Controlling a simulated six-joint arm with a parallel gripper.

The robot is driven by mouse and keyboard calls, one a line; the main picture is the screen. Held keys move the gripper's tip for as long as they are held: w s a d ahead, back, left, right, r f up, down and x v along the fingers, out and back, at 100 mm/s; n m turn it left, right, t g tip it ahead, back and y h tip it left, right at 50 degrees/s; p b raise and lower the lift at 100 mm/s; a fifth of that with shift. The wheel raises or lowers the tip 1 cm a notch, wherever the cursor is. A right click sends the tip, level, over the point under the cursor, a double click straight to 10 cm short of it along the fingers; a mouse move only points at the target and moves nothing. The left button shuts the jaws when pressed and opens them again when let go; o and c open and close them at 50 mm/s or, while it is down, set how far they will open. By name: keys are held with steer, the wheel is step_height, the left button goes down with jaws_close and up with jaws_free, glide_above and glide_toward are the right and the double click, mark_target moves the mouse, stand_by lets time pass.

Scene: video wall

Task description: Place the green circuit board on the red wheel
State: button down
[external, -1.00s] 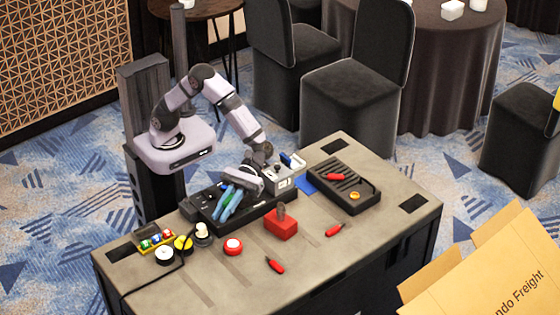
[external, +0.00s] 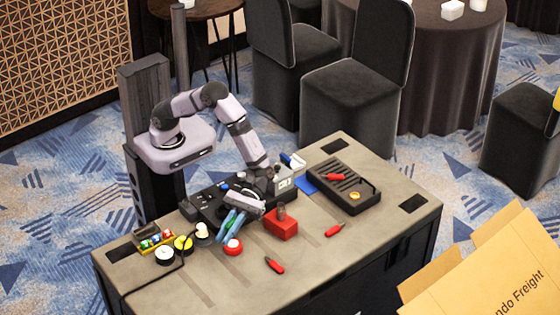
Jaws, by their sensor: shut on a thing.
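The red wheel (external: 233,247), a round red piece with a pale centre, lies on the table in front of the black tray. My gripper (external: 230,230) points down with its blue fingers just behind and left of the wheel, close above it. The fingers are shut on the green circuit board, of which only a little green shows between them. The rest of the board is hidden by the fingers. I cannot tell whether the board touches the wheel.
A red block (external: 281,226) with a dark upright piece stands right of my gripper. White, yellow and pale round pieces (external: 164,255) sit at left with a cable. A black tray (external: 345,190) is at right. Red-handled tools (external: 275,265) lie in front.

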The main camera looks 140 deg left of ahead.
steer(key=shift+f, duration=1.95)
steer(key=shift+f, duration=0.1)
steer(key=c, duration=1.8)
jaws_free()
steer(key=shift+o, duration=0.2)
